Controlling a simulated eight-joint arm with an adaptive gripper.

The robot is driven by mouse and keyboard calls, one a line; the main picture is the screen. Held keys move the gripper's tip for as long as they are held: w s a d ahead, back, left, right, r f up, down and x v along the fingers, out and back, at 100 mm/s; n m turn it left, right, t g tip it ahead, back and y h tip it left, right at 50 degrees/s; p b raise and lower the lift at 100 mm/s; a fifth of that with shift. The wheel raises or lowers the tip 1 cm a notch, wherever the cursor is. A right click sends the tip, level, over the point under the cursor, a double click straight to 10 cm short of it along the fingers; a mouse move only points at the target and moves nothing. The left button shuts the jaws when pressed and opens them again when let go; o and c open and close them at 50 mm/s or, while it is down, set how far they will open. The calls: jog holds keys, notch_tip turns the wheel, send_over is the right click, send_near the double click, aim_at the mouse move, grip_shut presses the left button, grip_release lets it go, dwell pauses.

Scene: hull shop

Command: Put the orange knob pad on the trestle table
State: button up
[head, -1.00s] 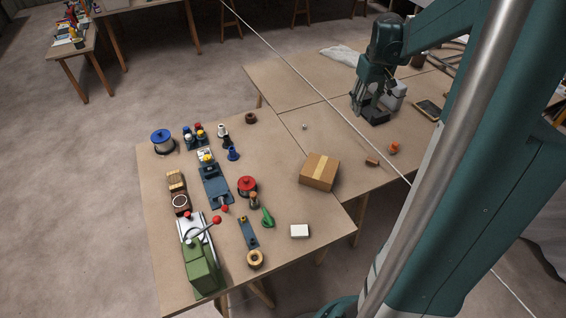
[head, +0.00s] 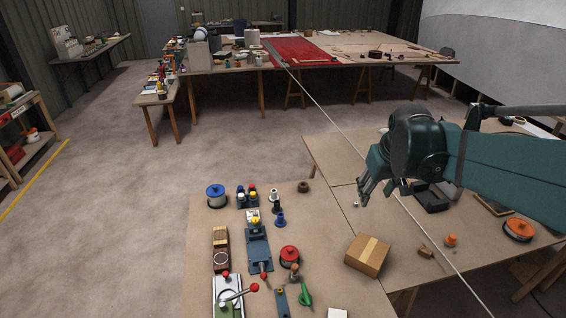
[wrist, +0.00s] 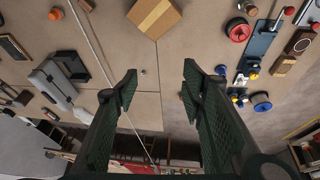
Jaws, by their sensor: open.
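A small orange knob-shaped piece (head: 450,240), which looks like the orange knob pad, stands on the right-hand near table (head: 400,222). It also shows at the upper left of the wrist view (wrist: 55,13). My gripper (head: 370,197) is above this table, to the left of the orange piece and apart from it. In the wrist view my gripper (wrist: 160,72) has its two fingers wide apart, with nothing held between them. A larger trestle table (head: 340,62) with a red mat stands across the floor at the back.
A cardboard box (head: 367,256), a small brown block (head: 425,250) and an orange-topped reel (head: 519,230) are near the orange piece. A dark grey device (head: 432,200) stands below my arm. The left near table (head: 320,215) holds several tools and reels. Open floor separates the tables.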

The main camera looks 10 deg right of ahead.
jog(key=s+a+t, duration=0.1)
jog(key=s+a, duration=0.5)
jog(key=a, duration=0.3)
jog(key=s+a+f+t+y, duration=0.1)
jog(key=s+a+t, duration=0.1)
jog(key=s+a, duration=0.5)
jog(key=shift+s+a+f+n, duration=0.15)
jog(key=shift+s+a+n, duration=0.15)
jog(key=shift+a, duration=0.85)
